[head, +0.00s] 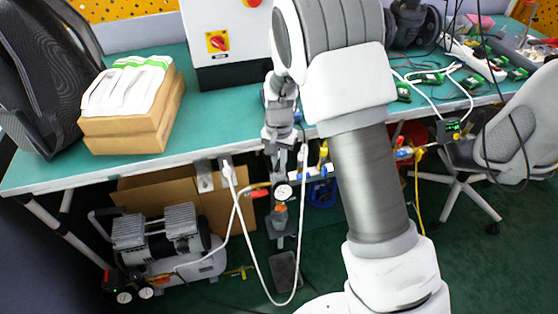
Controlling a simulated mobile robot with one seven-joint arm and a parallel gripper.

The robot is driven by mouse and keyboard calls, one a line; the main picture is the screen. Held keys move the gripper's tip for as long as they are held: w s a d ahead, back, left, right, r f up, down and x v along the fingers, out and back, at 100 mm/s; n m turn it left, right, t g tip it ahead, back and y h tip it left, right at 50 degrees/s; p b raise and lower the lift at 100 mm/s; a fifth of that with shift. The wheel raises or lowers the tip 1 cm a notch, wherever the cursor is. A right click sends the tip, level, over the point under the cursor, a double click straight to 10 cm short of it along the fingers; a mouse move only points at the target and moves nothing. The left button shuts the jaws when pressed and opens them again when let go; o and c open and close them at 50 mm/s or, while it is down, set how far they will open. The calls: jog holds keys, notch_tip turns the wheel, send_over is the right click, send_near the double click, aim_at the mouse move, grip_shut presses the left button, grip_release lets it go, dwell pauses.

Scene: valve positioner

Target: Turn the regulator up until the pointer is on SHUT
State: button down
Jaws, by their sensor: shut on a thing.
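The regulator (281,214) is a small grey unit with orange-red parts and a round white gauge (284,192), just in front of the bench's front edge. My gripper (279,172) points down at it from above and is shut on its top, where the knob would be. The knob itself is hidden by the gripper. The gauge needle is too small to read. I cannot make out a pointer or a SHUT mark in this view.
The green bench (215,119) holds a cardboard box (125,140) at left and a white cabinet with a red switch (217,41). A compressor (165,245) stands below. A white hose (262,272) loops near the regulator. A grey chair (505,135) is at right.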

jog(key=c, duration=0.9)
grip_release()
jog(key=shift+r, duration=0.1)
notch_tip(320, 180, up, 17)
jog(key=p, duration=0.4)
jog(key=shift+r, duration=0.15)
dwell(0.5)
jog(key=s+d+r+n+t+p, duration=0.1)
jog(key=s+d+r+p, duration=0.1)
jog(key=s+d+r, duration=0.4)
jog(key=s+d+r+n+t+p, duration=0.1)
jog(key=s+r+p, duration=0.25)
jog(key=r, duration=0.45)
jog(key=s+d+r+t+p, duration=0.1)
jog(key=s+d+r+p, duration=0.1)
jog(key=s+d+r, duration=0.35)
jog(key=s+r+t+p, duration=0.1)
jog(key=s, duration=0.2)
jog(key=s+d+r+n+p, duration=0.1)
jog(key=s+r, duration=0.1)
jog(key=s, duration=0.1)
jog(key=s+r+t+p, duration=0.1)
jog(key=s, duration=0.2)
jog(key=shift+s+d+r+n+t, duration=0.2)
jog(key=shift+s+d+n+t, duration=0.1)
jog(key=shift+s+d+n, duration=0.1)
